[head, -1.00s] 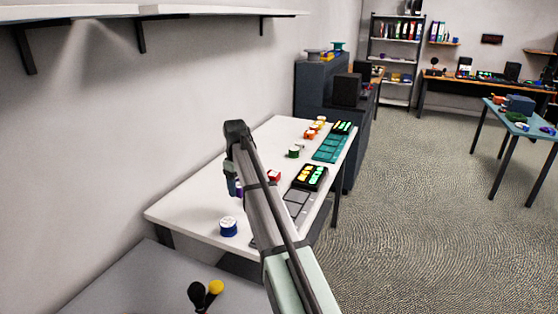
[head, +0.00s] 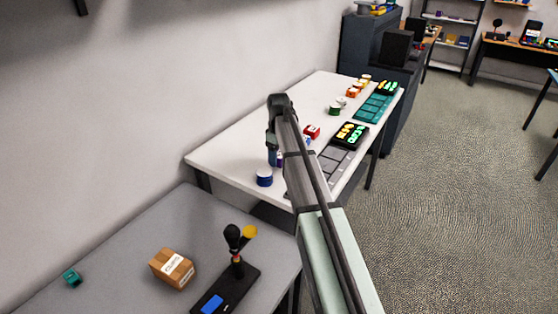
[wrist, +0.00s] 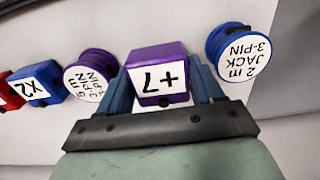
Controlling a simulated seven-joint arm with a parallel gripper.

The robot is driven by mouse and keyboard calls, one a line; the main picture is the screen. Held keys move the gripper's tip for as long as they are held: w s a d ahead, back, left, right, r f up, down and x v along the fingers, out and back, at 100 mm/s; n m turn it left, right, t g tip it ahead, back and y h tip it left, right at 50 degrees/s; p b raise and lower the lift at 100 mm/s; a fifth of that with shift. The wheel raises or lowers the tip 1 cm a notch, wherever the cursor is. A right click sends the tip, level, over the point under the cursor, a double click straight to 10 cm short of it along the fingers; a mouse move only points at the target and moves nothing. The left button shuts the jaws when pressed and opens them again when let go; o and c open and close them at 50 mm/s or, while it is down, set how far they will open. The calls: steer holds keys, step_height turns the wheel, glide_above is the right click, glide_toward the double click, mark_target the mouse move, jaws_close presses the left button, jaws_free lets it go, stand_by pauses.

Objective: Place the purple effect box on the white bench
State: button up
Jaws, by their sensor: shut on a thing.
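The purple effect box (wrist: 159,60), with a white "+7" label, sits between the blue fingers of my gripper (wrist: 160,88) in the wrist view. My gripper is shut on it. In the head view, my gripper (head: 272,155) is over the near-left part of the white bench (head: 235,145), close to its surface. A small purple patch shows beside it there, partly hidden by my arm. The bench top also shows pale in the wrist view (wrist: 205,15). I cannot tell whether the box's underside touches the bench.
A blue spool (wrist: 232,50) stands close right of the box. A purple spool (wrist: 92,72), a blue box (wrist: 38,83) and a red box (wrist: 6,95) stand to its left. A grey table (head: 130,235) with a carton (head: 172,267) is nearer.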

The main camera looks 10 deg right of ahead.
mark_target(279, 153)
steer(key=shift+f, duration=1.2)
steer(key=shift+f, duration=0.15)
steer(key=o, duration=1.1)
steer(key=shift+o, duration=0.2)
step_height(279, 153, up, 12)
steer(key=shift+r, duration=0.15)
